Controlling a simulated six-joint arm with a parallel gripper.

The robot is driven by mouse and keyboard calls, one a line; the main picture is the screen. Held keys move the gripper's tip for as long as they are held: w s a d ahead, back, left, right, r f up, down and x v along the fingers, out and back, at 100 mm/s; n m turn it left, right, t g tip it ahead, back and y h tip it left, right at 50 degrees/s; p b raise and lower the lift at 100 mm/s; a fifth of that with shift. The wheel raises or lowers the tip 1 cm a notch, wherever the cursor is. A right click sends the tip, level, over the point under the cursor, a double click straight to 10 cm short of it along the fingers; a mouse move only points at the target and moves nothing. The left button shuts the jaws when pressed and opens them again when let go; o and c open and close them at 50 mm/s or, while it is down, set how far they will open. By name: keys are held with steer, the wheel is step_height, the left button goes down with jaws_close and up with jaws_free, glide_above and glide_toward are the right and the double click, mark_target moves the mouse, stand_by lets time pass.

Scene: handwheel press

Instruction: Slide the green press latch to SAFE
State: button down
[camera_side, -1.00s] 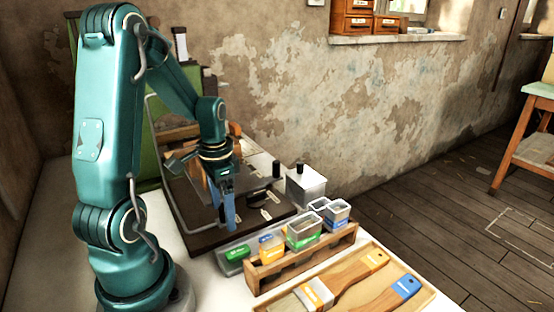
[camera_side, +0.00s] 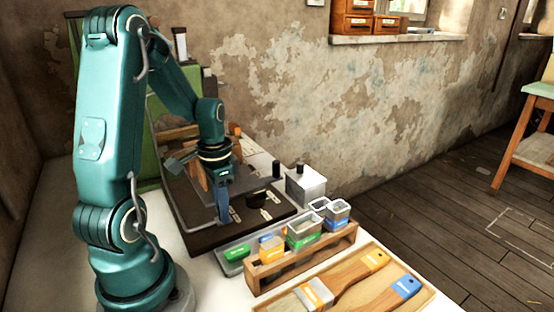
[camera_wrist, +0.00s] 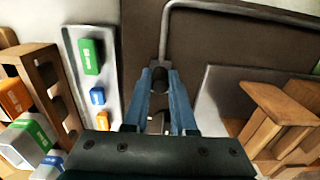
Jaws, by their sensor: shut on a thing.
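My gripper (camera_side: 224,218) points down at the dark press base (camera_side: 205,238), near its front edge. In the wrist view my gripper (camera_wrist: 158,78) has its two blue fingers on either side of a small grey-dark piece (camera_wrist: 158,104), and is shut on it. No green shows on this piece, so I cannot tell whether it is the press latch. Small pale labels (camera_side: 236,214) lie on the base just right of the fingers. Their writing is too small to read. The fingers hide part of the base.
A grey tray (camera_wrist: 72,52) beside the base holds a green block (camera_side: 236,253) and other coloured blocks. A wooden rack (camera_side: 300,262) with several small tubs stands in front. A bent metal rod (camera_wrist: 166,30) edges the base. A grey box (camera_side: 306,188) stands at right.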

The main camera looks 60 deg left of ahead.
steer(key=shift+a, duration=1.25)
steer(key=shift+c, duration=0.4)
jaws_free()
step_height(320, 180, up, 8)
